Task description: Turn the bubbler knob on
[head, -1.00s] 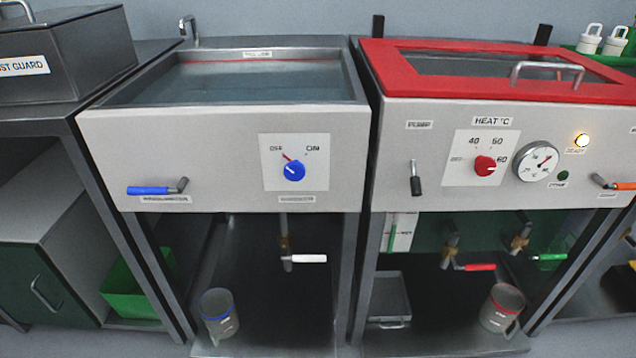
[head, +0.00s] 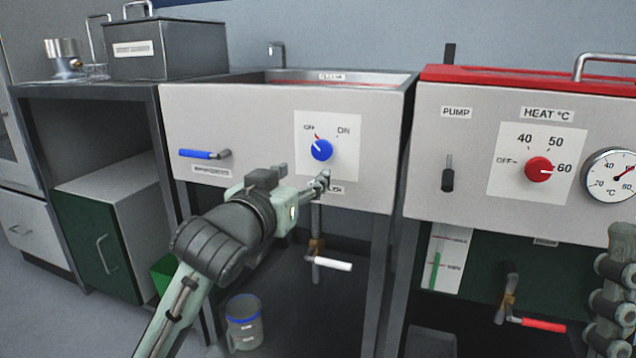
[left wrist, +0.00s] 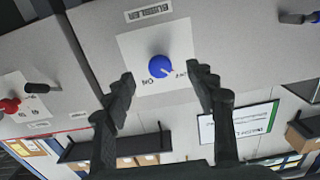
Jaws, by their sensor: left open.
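The bubbler knob (head: 321,149) is a blue dial on a white plate, on the front of the left tank. Its pointer is toward OFF, at the upper left; ON is at the upper right. My left gripper (head: 303,178) is open and empty, just below and in front of the knob. In the left wrist view, which is upside down, the knob (left wrist: 158,67) shows between the open fingers of the left gripper (left wrist: 166,82), beyond their tips. I see no contact. The BUBBLER label is partly hidden by the gripper in the head view.
A blue-handled lever (head: 200,154) is left of the knob. A white-handled drain valve (head: 332,264) hangs below it. The right tank carries a red heat knob (head: 538,169) and a black pump switch (head: 448,176). Part of my right arm shows at the right edge.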

